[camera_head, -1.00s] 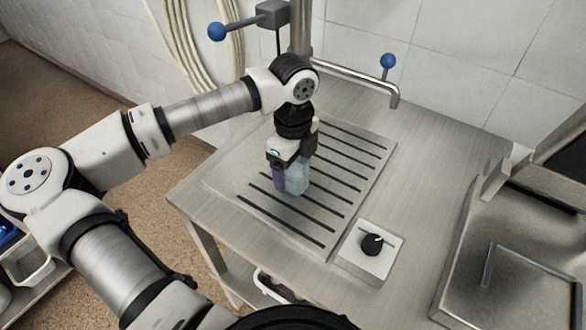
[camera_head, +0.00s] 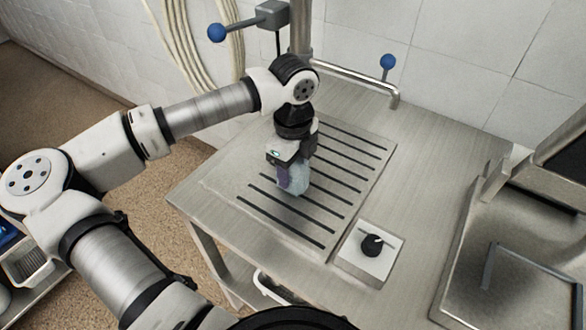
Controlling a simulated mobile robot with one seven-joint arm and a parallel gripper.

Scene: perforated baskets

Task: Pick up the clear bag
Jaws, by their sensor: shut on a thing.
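The clear bag (camera_head: 299,181) is a small bluish, see-through bundle with a purple part on its left side. It is at the slatted drain area of the steel table. My gripper (camera_head: 291,172) points down from above and is shut on the bag. The fingers are small and partly merged with the bag in this view. I cannot tell whether the bag's bottom touches the slats.
The steel table (camera_head: 430,150) has a slatted drain panel (camera_head: 330,190) and a black knob (camera_head: 371,245) at its front. A bent metal pipe (camera_head: 350,76) and blue-tipped levers (camera_head: 217,32) stand behind. A metal basin (camera_head: 520,265) is at right. The table right of the slats is clear.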

